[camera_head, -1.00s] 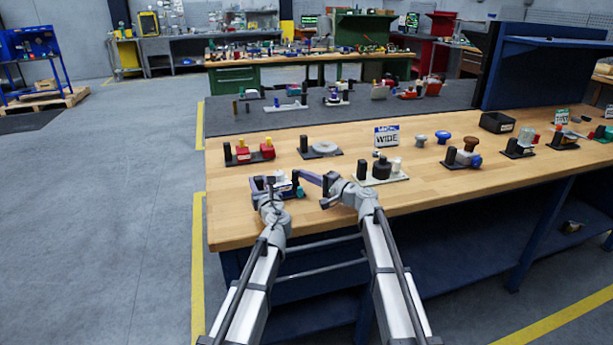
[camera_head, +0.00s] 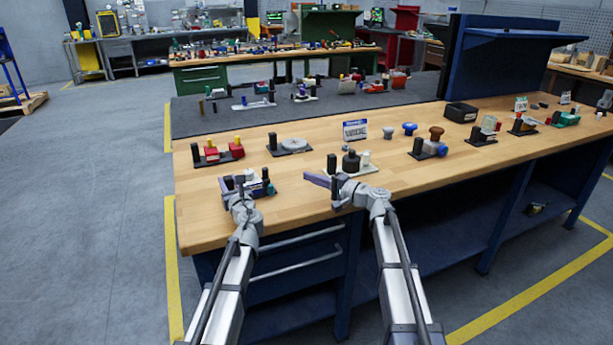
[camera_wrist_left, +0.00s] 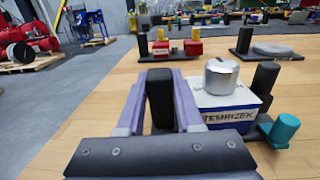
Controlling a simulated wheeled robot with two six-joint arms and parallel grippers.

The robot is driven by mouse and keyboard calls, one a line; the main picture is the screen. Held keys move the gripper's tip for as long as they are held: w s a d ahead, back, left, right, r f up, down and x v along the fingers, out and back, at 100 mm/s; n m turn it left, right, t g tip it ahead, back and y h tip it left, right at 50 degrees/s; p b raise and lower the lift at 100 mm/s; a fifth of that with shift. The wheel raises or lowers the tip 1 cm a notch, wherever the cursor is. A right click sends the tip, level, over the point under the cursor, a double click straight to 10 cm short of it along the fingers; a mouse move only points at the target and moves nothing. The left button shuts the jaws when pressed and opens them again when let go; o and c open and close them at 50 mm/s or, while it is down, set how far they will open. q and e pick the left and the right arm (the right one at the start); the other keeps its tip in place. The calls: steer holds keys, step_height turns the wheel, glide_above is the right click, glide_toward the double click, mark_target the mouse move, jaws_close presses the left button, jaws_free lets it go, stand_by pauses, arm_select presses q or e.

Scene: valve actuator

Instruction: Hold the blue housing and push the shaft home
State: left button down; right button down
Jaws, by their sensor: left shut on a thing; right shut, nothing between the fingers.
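The blue housing (camera_wrist_left: 228,115) has a white "TEMRIZEX" label and a silver cylinder (camera_wrist_left: 221,76) on top. It also shows small in the head view (camera_head: 252,184), partly hidden by my left gripper. A teal knobbed piece (camera_wrist_left: 283,130), which may be the shaft's end, sticks out at its right side. My left gripper (camera_wrist_left: 160,100) has its purple fingers on either side of a black post (camera_wrist_left: 160,98) left of the housing. My right gripper (camera_head: 308,178) is shut and empty, apart from the fixture on its right. How deep the shaft sits cannot be seen.
Another black post (camera_wrist_left: 264,80) stands behind the housing's right side. A fixture with a black knob (camera_head: 351,161) stands close behind my right gripper. Red parts (camera_head: 218,152) and a grey disc fixture (camera_head: 292,146) stand farther back. The wooden bench (camera_head: 290,200) is clear between my grippers.

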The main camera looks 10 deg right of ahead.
arm_select(q)
steer(key=shift+c, duration=2.4)
jaws_free()
steer(key=v, duration=1.2)
steer(key=shift+d, duration=0.1)
